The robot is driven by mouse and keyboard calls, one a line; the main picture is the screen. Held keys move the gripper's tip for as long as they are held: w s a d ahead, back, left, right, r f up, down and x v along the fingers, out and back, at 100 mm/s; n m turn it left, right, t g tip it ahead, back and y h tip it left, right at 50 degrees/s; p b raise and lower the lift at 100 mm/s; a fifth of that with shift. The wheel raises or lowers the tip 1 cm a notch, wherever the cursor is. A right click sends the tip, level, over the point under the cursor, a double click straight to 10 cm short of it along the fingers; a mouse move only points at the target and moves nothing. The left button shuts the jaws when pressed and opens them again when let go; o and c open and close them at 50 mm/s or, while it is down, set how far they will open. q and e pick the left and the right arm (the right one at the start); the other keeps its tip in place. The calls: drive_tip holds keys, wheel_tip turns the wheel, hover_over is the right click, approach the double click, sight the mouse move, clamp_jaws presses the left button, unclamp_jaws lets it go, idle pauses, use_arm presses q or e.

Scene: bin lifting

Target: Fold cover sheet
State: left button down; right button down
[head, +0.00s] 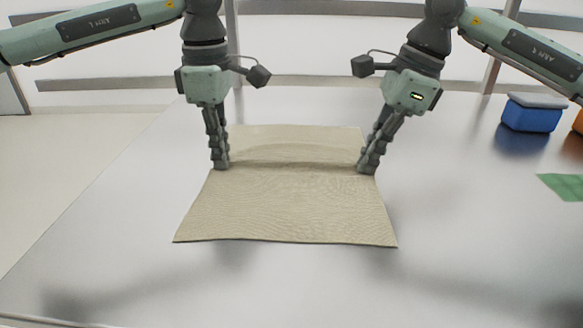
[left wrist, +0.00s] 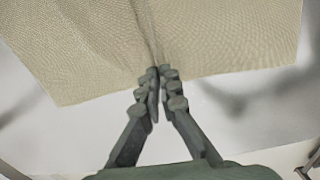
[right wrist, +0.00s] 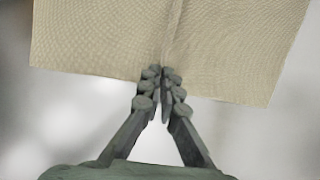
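A beige woven cover sheet (head: 285,210) lies on the grey table, with a raised crease running across it between my two grippers. My left gripper (head: 221,166) is at the sheet's left edge, and my right gripper (head: 367,170) is at its right edge. In the left wrist view, the fingers (left wrist: 158,75) are closed together on the edge of the sheet (left wrist: 90,45), with a fold running away from the tips. In the right wrist view, the fingers (right wrist: 161,75) are likewise closed on the sheet's edge (right wrist: 230,50) at a crease.
A blue bin with a grey top (head: 532,115) stands at the right, near an orange object (head: 578,122) and a green piece (head: 565,186) at the right edge.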

use_arm(q)
drive_tip(key=shift+a, duration=0.1)
use_arm(e)
drive_tip(key=shift+d, duration=0.1)
